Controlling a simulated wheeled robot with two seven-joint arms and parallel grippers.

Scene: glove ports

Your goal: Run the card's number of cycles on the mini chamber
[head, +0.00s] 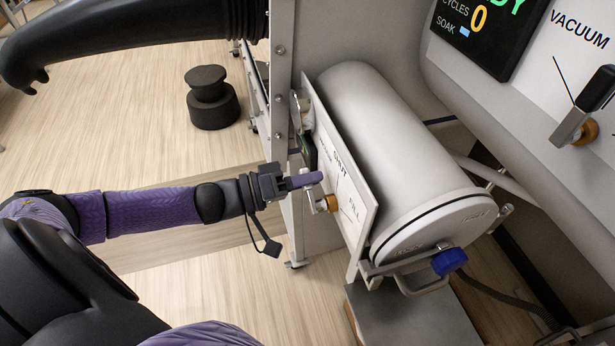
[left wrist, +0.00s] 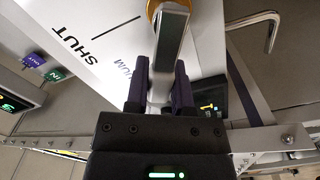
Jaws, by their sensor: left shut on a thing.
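The mini chamber (head: 385,140) is a pale grey cylinder lying on its side. Its round end door (head: 432,232) appears closed, with a blue knob (head: 449,261) at the front. A white valve plate (head: 352,225) beside it reads SHUT and FILL; in the left wrist view SHUT and part of VACUUM show. My left gripper (head: 312,180) is shut on the valve lever (left wrist: 170,45), a grey bar on a brass hub (head: 328,203). A dark screen (head: 488,25) reads CYCLES 0, with its top line cut off. My right gripper and the card are out of view.
A second lever (head: 570,128) with a brass hub sits by a VACUUM label at the upper right. A black corrugated sleeve (head: 140,35) hangs at the upper left. A black stool-like object (head: 212,105) stands on the open wooden floor. A steel frame post (head: 281,90) is close behind my gripper.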

